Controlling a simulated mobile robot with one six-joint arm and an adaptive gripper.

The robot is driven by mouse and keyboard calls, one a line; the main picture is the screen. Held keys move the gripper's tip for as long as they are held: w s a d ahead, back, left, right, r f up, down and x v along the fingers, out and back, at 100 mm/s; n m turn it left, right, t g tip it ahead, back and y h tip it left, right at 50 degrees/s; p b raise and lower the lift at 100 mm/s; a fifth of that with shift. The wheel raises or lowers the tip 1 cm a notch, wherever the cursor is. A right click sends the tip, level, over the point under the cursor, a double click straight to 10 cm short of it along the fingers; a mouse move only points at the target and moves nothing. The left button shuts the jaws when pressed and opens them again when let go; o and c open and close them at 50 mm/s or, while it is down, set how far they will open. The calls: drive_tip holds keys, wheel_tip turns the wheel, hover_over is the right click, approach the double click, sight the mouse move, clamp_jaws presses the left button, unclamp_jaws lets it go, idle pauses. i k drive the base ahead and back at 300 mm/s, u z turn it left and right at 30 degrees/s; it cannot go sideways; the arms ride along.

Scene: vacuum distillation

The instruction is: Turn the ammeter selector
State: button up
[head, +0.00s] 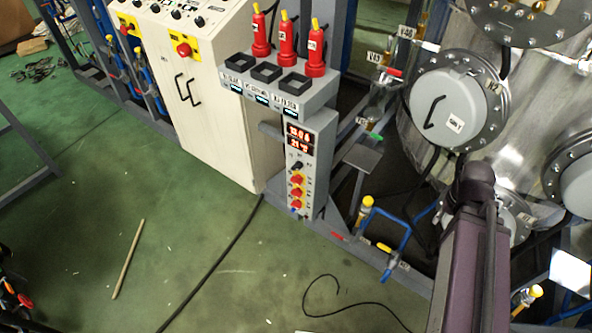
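A grey control box (322,150) stands on a frame in the middle, with lit red digital displays (299,138) near its top. The labels are too small to read, so I cannot tell which knob is the ammeter selector. My gripper is not in view.
Red yellow-tipped cylinders (288,45) stand above the grey box. A steel vessel with round hatches (455,103) fills the right. Blue piping (385,222) runs low beside the box.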

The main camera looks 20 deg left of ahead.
sight(298, 165)
drive_tip(key=u, duration=1.05)
